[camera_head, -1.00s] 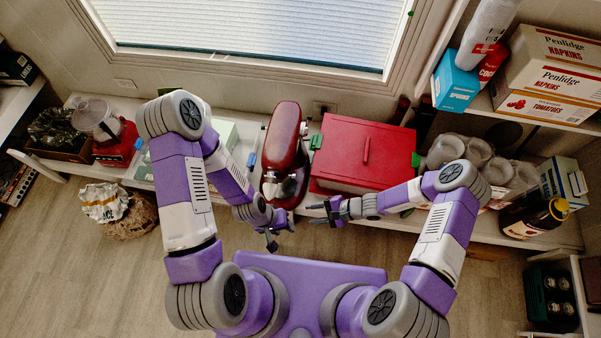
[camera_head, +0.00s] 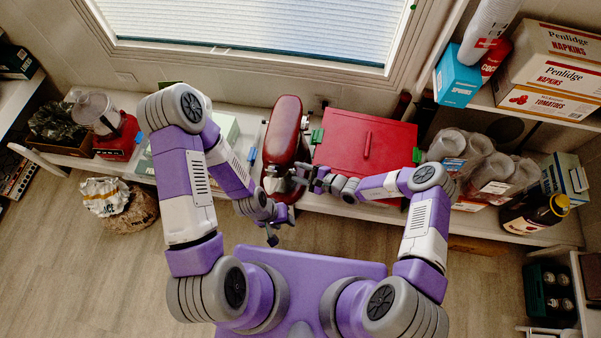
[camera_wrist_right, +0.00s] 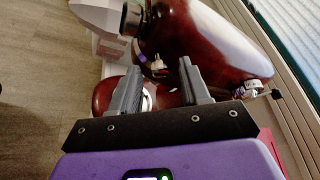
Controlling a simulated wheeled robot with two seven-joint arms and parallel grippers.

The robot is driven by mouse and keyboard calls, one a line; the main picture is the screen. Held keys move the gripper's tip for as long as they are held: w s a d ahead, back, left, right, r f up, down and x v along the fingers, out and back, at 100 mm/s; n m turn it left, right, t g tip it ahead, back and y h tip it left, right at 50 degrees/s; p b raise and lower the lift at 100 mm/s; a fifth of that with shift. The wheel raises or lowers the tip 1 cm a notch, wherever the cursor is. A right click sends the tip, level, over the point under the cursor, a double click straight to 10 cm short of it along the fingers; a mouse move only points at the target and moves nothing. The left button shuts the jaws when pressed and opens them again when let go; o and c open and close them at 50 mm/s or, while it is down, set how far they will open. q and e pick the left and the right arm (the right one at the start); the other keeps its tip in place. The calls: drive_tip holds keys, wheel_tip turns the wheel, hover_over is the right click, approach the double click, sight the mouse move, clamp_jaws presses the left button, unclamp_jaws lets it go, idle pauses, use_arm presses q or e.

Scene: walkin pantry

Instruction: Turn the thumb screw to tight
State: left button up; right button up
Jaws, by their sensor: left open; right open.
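A dark red stand mixer (camera_head: 284,130) stands on the low white shelf. Its glossy head also fills the upper part of the right wrist view (camera_wrist_right: 215,40). Small metal parts (camera_wrist_right: 157,66) show between my right fingertips, and a metal fitting with a dark end (camera_wrist_right: 262,93) is at its right; I cannot tell which is the thumb screw. My right gripper (camera_head: 303,174) is open at the mixer's near right side; its two fingers (camera_wrist_right: 160,66) point at the mixer, contact unclear. My left gripper (camera_head: 271,230) is open and empty, nearer me, below the mixer.
A red box (camera_head: 365,150) with green clips stands close right of the mixer. Stacked clear containers (camera_head: 490,172) and a dark bottle (camera_head: 535,215) are farther right. A red appliance (camera_head: 118,140) and a sack (camera_head: 130,210) are at left.

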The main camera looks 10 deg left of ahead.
drive_tip(key=shift+c, duration=0.4)
clamp_jaws()
drive_tip(key=m+g+b, duration=0.2)
drive_tip(key=m, duration=0.1)
drive_tip(key=m+g+b, duration=0.1)
drive_tip(key=b, duration=0.1)
drive_tip(key=shift+w+r+h, duration=0.15)
drive_tip(key=shift+w+h, duration=0.15)
drive_tip(key=shift+m+g, duration=0.3)
idle(0.4)
